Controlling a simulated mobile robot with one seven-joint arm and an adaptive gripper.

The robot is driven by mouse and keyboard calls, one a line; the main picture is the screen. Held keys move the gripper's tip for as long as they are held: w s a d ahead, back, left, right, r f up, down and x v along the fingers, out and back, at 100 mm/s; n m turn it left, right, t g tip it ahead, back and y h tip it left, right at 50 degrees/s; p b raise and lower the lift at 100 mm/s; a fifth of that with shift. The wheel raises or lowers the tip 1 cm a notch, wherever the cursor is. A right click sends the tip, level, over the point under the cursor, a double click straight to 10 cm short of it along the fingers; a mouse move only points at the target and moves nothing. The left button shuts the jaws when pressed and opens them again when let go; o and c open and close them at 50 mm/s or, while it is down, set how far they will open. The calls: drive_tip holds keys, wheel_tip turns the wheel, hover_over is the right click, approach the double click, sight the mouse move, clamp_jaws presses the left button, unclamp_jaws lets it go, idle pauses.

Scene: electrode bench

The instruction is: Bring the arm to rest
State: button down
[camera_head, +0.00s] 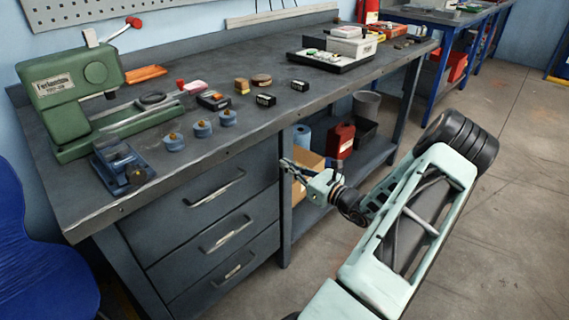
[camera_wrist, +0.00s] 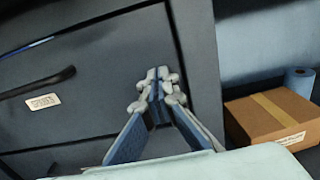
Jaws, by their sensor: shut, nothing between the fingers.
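My gripper (camera_head: 284,162) is at the end of my pale green arm, in front of the bench and below the level of its top. In the wrist view my gripper (camera_wrist: 157,75) has its fingertips together with nothing between them. It points toward the grey drawer cabinet (camera_wrist: 100,65), near the right edge of the drawer fronts. I cannot tell the exact gap between the fingertips and the cabinet. In the head view the arm reaches in from the lower right, over the open floor beside the bench.
The bench (camera_head: 200,155) carries a green machine (camera_head: 65,90), several blue knobbed pieces and a black tray (camera_head: 330,64). Under it are a cardboard box (camera_wrist: 270,117), a blue roll (camera_wrist: 299,82) and a red container (camera_head: 341,140). The concrete floor (camera_head: 500,220) at right is clear.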

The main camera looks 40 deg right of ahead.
drive_tip(key=s+p, duration=0.2)
drive_tip(key=s, duration=0.8)
drive_tip(key=shift+d, duration=0.2)
